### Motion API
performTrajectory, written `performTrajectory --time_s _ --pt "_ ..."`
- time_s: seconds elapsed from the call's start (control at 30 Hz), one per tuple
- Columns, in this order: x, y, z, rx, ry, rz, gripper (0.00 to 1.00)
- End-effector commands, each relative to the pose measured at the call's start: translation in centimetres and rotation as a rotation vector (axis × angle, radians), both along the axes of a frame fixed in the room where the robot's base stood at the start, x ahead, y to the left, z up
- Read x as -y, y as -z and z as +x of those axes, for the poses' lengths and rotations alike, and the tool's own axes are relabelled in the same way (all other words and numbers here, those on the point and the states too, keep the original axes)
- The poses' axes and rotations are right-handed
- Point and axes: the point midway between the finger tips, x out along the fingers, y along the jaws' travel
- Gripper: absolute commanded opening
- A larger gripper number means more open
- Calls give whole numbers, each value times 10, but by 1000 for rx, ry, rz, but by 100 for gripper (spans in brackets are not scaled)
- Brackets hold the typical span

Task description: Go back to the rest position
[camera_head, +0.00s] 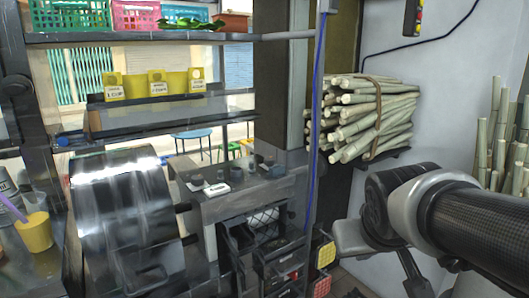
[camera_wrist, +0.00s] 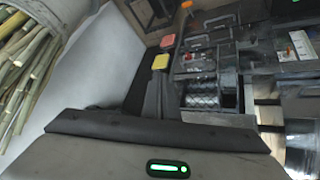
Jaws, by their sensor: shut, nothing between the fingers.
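My gripper (camera_wrist: 153,78) shows in the wrist view as dark fingers rising from the wide grey hand with a green light at the bottom. The fingers are together, with nothing seen between them. In the head view my arm enters from the right, with a black forearm and a pale grey joint. It is bent low in front of the white wall, and the fingertips cannot be made out there. No object is seen in contact with the hand.
A bundle of cane (camera_head: 366,118) rests on a wall shelf, and loose cane (camera_head: 495,140) stands at the right. The steel press drum (camera_head: 125,215) and grey workbench (camera_head: 245,200) are on the left. A yellow cup (camera_head: 35,232) stands at far left. Yellow (camera_head: 326,255) and red squares are beside the bench.

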Motion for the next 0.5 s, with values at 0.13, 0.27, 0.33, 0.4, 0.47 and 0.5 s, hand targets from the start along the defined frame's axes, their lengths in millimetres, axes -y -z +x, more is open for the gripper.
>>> performTrajectory --time_s 0.13,0.27,0.33,0.4,0.47,0.5 --pt "-21 13 -53 -61 6 80 0" --pt "-38 23 -92 -115 -4 146 0" --pt "-47 27 -111 -143 -16 179 0" --pt "-45 -3 -107 -144 -11 172 0" --pt "-45 -14 -106 -144 -10 171 0" --pt "-44 -23 -106 -144 -10 171 0"
